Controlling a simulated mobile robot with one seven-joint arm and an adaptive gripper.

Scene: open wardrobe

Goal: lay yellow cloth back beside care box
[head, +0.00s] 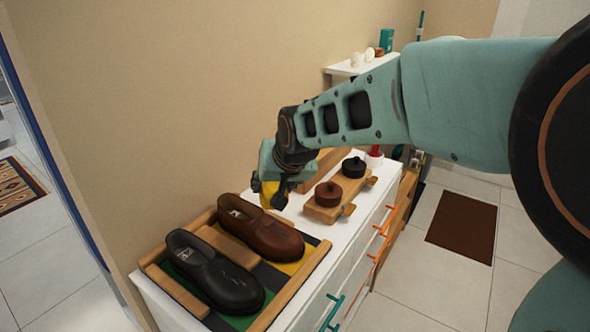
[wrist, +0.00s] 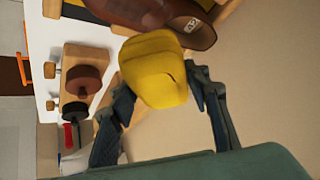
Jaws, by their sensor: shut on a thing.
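My gripper (wrist: 165,90) is shut on the yellow cloth (wrist: 155,72), a folded, rounded bundle held between the two fingers. In the head view the yellow cloth (head: 268,194) shows only partly beneath my gripper (head: 277,195), between the brown shoe and the tin stand. I cannot tell whether it touches the white top. A wooden piece (head: 326,160), possibly the care box, stands against the wall behind my gripper and is largely hidden.
A wooden tray (head: 290,297) holds a black shoe (head: 215,275) and a brown shoe (head: 262,232). A wooden stand (head: 322,213) carries a brown tin (head: 328,193) and a black tin (head: 354,167). A red-handled item (head: 375,151) stands farther back. The white cabinet top (head: 325,237) has a narrow clear strip in front.

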